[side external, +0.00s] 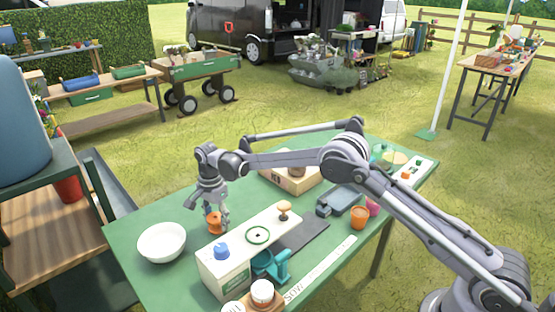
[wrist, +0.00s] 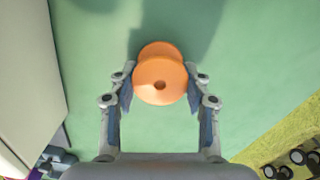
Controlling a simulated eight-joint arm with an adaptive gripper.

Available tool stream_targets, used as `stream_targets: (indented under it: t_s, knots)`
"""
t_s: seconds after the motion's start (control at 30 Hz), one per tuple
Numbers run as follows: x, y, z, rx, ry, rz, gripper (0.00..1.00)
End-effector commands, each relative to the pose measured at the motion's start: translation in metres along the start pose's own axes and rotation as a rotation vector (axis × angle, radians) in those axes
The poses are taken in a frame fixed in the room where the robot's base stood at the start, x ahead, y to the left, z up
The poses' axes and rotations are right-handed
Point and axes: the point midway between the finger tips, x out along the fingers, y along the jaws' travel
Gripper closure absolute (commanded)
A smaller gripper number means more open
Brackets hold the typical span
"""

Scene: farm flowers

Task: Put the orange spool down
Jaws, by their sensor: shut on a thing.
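In the side view the spool (side external: 214,222) is in my gripper (side external: 213,208), over the left part of the green table (side external: 135,230), between the white bowl and the white box. I cannot tell whether the spool touches the table top.
A white bowl (side external: 162,242) stands left of the spool. A long white box (side external: 225,272) with a blue knob, a green ring and a mushroom-shaped piece on top stands close on the right. An orange cup (side external: 360,217) is farther right. Bare green table lies behind the bowl.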

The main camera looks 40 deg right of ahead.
Motion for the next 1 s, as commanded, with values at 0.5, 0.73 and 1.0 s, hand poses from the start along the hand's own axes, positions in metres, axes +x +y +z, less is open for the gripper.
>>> stream_targets:
  t_s: [0.5,0.73,1.0]
  knots:
    - [0.003,0.000,0.000,0.000,0.000,0.000,0.29]
    - [-0.007,0.000,0.000,0.000,0.000,0.000,0.29]
    - [-0.056,0.000,0.000,0.000,0.000,0.000,0.29]
